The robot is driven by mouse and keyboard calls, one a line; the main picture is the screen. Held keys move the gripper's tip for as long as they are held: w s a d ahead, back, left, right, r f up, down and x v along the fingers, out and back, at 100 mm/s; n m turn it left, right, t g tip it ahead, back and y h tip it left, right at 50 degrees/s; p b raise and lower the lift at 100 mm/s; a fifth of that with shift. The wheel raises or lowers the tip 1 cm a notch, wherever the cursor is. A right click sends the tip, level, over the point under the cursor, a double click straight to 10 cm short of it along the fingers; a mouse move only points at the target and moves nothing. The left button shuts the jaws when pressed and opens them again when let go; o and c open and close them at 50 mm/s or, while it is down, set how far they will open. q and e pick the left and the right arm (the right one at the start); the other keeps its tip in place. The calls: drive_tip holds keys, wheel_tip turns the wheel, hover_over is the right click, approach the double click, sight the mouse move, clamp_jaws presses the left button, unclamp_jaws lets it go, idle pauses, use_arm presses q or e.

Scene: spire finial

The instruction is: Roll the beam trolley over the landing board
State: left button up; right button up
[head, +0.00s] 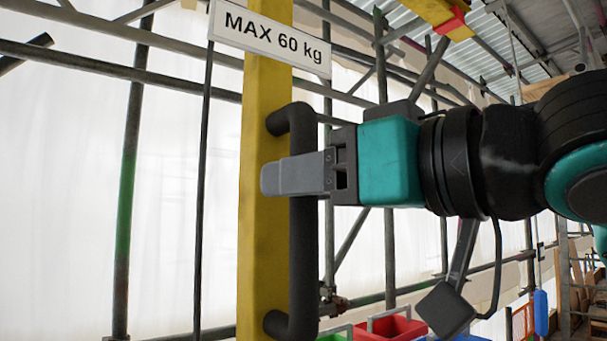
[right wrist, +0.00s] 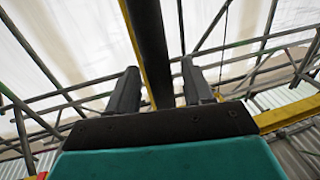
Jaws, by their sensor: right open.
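A yellow post (head: 264,90) stands upright left of centre in the head view, with a thick black D-shaped handle (head: 303,250) on its right side. My right gripper (head: 272,178) is level with the middle of the handle, and its near finger crosses in front of it. In the right wrist view its two fingers (right wrist: 160,88) are apart, with the dark handle bar (right wrist: 150,45) running between them; I cannot tell whether they touch it. A yellow beam with a red block (head: 452,22) shows overhead; I cannot identify the trolley or the landing board. My left gripper is out of view.
A white sign reading "MAX 60 kg" (head: 270,36) is near the top of the post. Scaffold tubes (head: 128,170) and white sheeting (head: 50,220) stand behind. Red (head: 390,328) and green bins sit low behind my arm.

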drive_tip(key=shift+w+a, duration=0.35)
drive_tip(key=shift+a, duration=0.05)
clamp_jaws()
idle(0.4)
